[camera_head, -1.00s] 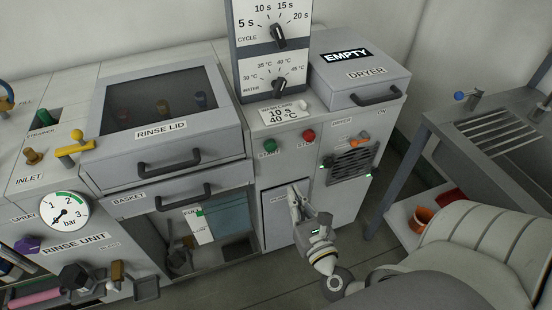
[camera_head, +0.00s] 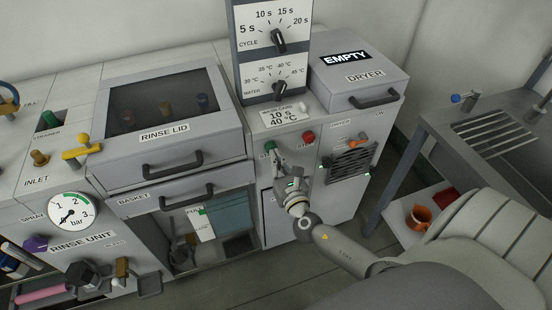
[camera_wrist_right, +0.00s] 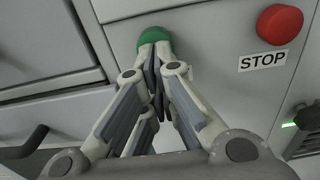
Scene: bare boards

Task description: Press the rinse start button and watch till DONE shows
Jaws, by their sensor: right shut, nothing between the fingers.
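The green start button (camera_wrist_right: 155,36) shows in the wrist view just beyond my right fingertips; they overlap its lower edge, and I cannot tell whether they touch it. My right gripper (camera_wrist_right: 156,62) is shut and empty. In the head view the right gripper (camera_head: 274,156) is raised at the front panel, partly covering the green button (camera_head: 269,146) and its label. A black sign (camera_head: 346,56) above the dryer reads EMPTY. The card (camera_head: 283,116) reads 10 s, 40 °C. My left gripper is out of view.
The red stop button (camera_head: 308,137) is just right of the green one; it also shows in the wrist view (camera_wrist_right: 280,24). The closed rinse lid (camera_head: 165,100) and its handle (camera_head: 172,166) lie left. An orange switch (camera_head: 358,141) sits farther right.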

